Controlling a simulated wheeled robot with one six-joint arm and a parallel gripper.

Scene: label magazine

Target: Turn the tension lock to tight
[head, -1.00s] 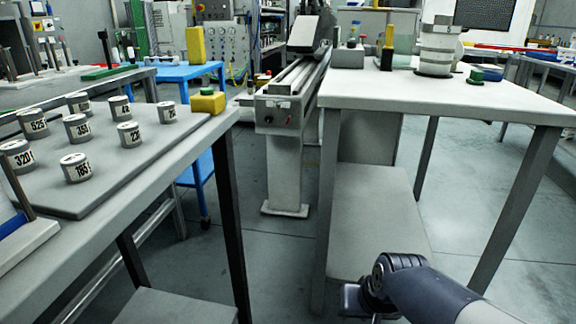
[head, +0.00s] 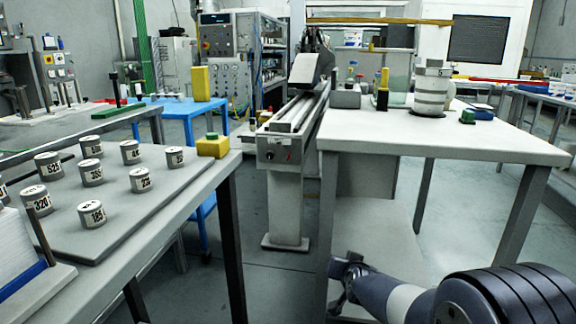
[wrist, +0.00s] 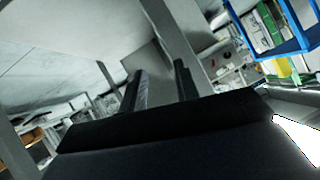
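I cannot make out for certain which part is the tension lock. A stack of white sheets (head: 22,255) stands at the lower left edge, with a blue strip and a dark post beside it; much of it is cut off. My gripper (head: 343,283) is low in front of the right table, away from both. In the wrist view its two dark fingers (wrist: 160,85) stand apart with nothing seen between them.
The left table (head: 150,225) carries several numbered grey cylinders and a yellow block (head: 213,146). The right table (head: 480,138) holds a banded grey canister (head: 431,90) and small containers; its legs and lower shelf are close to my arm. Open floor (head: 285,285) lies between the tables.

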